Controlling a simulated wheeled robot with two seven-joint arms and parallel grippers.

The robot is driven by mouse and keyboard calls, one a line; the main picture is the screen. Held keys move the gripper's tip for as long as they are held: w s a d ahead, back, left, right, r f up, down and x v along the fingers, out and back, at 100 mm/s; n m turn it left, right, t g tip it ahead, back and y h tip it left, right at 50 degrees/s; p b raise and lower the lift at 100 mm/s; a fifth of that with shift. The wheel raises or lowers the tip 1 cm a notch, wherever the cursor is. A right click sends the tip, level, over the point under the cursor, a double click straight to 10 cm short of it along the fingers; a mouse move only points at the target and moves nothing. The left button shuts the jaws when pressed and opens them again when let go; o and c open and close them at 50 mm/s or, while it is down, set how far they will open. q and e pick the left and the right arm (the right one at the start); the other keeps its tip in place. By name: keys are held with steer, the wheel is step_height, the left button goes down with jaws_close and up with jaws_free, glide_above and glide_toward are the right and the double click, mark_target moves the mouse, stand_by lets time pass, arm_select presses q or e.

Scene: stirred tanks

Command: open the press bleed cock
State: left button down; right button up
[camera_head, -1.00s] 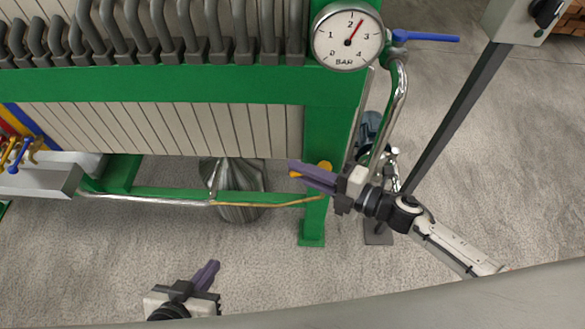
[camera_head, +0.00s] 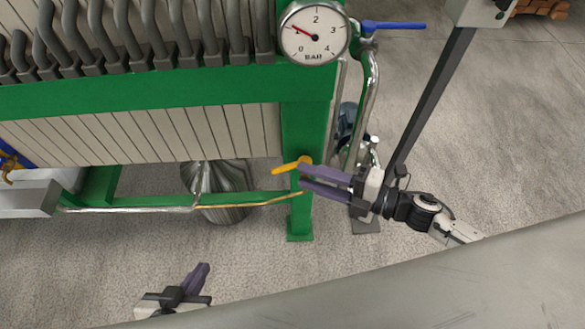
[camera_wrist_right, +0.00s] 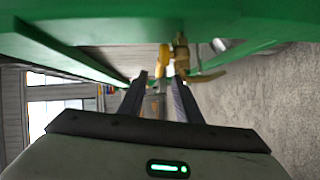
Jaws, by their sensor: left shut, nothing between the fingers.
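The pressure gauge (camera_head: 314,33) reads about 1 bar. My left gripper (camera_head: 205,267) is shut and empty, low over the floor at the lower left.
A blue-handled valve (camera_head: 392,26) sits on the pipe right of the gauge. A dark slanted post (camera_head: 433,105) stands behind my right arm. A metal trough (camera_head: 30,198) is at the left. The floor in front of the press is clear.

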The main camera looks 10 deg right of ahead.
steer(key=shift+v, duration=1.5)
